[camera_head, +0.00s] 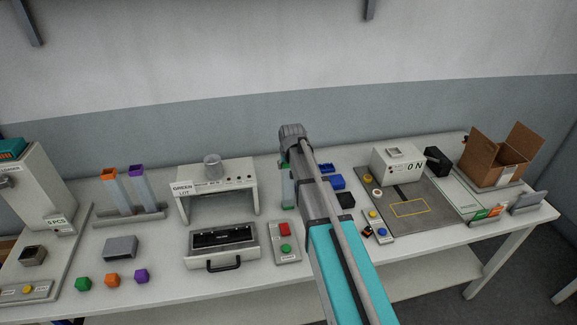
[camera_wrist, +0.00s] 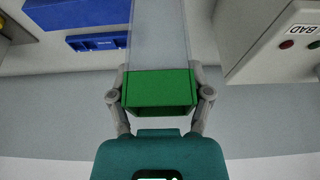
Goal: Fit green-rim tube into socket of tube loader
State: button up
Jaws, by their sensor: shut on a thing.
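The green-rim tube (camera_wrist: 160,45) is a clear, square-sided tube with a green rim (camera_wrist: 158,90) at its near end in the wrist view. My gripper (camera_wrist: 161,97) is shut on it, with one finger on each side of the rim. In the head view a strip of the tube (camera_head: 288,187) shows left of my arm, which hides the rest and the gripper. I cannot tell which part is the tube loader's socket.
Tubes with orange (camera_head: 109,173) and purple (camera_head: 137,169) rims stand in a rack at left. A black tray with a handle (camera_head: 222,245), a button box (camera_head: 285,242) and blue bins (camera_head: 335,181) are close to my arm. A cardboard box (camera_head: 497,158) stands far right.

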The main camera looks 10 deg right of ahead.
jog(key=shift+f, duration=0.1)
jog(key=o, duration=1.3)
jog(key=shift+r, duration=0.2)
jog(key=p+v, duration=1.1)
jog(key=v, duration=0.1)
dwell(0.4)
jog(key=s+g, duration=0.1)
jog(key=s, duration=0.7)
jog(key=s+f+g, duration=0.1)
jog(key=s+g, duration=0.1)
jog(key=s, duration=0.6)
jog(key=s+a+g, duration=0.1)
jog(key=s, duration=0.8)
jog(key=shift+f, duration=0.2)
